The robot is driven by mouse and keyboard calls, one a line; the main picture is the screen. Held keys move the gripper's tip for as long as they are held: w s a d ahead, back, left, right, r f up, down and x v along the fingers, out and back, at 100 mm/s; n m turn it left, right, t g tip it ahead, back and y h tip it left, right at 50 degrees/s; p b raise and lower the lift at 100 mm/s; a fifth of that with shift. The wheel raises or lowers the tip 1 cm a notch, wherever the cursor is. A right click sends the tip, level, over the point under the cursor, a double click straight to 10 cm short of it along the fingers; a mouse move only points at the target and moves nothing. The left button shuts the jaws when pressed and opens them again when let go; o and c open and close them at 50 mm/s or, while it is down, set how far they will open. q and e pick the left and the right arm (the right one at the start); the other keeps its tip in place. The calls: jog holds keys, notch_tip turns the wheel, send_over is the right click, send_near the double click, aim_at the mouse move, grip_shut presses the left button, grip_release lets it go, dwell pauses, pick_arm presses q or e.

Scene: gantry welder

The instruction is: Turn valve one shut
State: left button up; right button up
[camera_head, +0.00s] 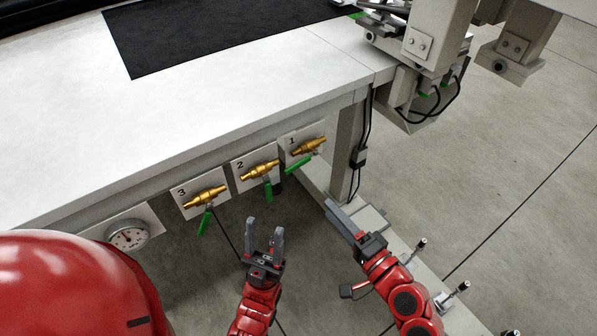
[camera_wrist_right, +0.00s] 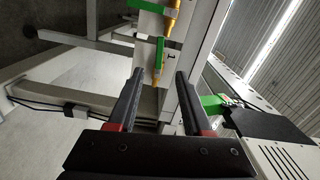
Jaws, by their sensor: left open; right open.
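Valve one (camera_head: 309,147) is a brass valve on the plate marked 1, under the table edge. Its green handle (camera_head: 298,167) lies slanted, roughly along the brass body. In the right wrist view, the green handle (camera_wrist_right: 159,49) shows beyond and between the fingertips, apart from them. My right gripper (camera_head: 333,207) is open and empty, below and right of valve one; its fingers also show in the wrist view (camera_wrist_right: 159,77). My left gripper (camera_head: 265,230) is open and empty, below valve two.
Valve two (camera_head: 260,170) and valve three (camera_head: 204,196) sit to the left, their green handles hanging down across the bodies. A gauge (camera_head: 127,235) is further left. A table leg (camera_head: 349,150) with black cables stands right of valve one.

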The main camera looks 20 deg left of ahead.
aim_at(295, 169)
jog(key=p+x, duration=0.1)
jog(key=x, duration=1.4)
jog(key=shift+w+a, duration=0.45)
grip_shut()
dwell(0.5)
